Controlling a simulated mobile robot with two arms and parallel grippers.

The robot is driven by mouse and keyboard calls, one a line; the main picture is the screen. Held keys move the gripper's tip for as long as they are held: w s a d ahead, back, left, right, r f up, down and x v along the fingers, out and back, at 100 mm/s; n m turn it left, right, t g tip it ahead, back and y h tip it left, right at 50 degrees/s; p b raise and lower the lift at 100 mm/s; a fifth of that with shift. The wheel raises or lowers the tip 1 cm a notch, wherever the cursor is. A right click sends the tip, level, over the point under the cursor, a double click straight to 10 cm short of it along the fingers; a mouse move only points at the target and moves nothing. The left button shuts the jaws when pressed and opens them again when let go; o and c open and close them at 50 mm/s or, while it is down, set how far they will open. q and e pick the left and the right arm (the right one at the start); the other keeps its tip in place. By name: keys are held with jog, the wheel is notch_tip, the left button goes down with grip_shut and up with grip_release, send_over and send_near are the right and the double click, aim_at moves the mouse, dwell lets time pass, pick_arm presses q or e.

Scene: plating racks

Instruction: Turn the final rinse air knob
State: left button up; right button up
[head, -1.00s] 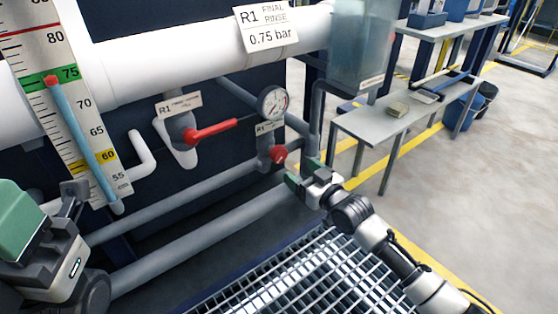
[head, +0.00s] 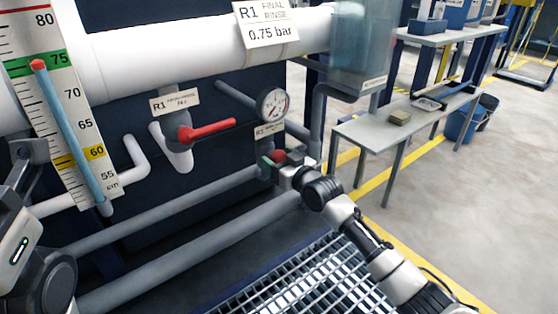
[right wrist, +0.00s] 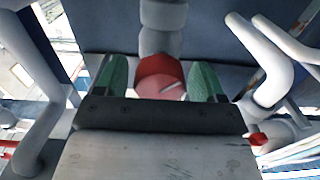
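The red air knob (head: 278,156) sits on a grey fitting below the pressure gauge (head: 272,105), under a small R1 label too small to read fully. My right gripper (head: 276,162) is at the knob. In the right wrist view the knob (right wrist: 160,78) lies between the two green fingertips of my right gripper (right wrist: 160,82), with a gap on each side. The knob face has a pale mark slanting up to the right. My left arm's end is at the left edge of the head view; its fingers are out of sight.
A red lever (head: 207,130) is on a valve left of the gauge. A sign (head: 268,25) reads "R1 FINAL RINSE 0.75 bar". A level scale (head: 75,125) stands at left. Grey pipes (head: 190,250) run below; a metal grating (head: 310,275) lies in front.

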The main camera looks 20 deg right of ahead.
jog(key=c, duration=0.8)
jog(key=shift+o, duration=0.2)
jog(key=shift+m+p, duration=0.3)
jog(key=shift+p, duration=0.1)
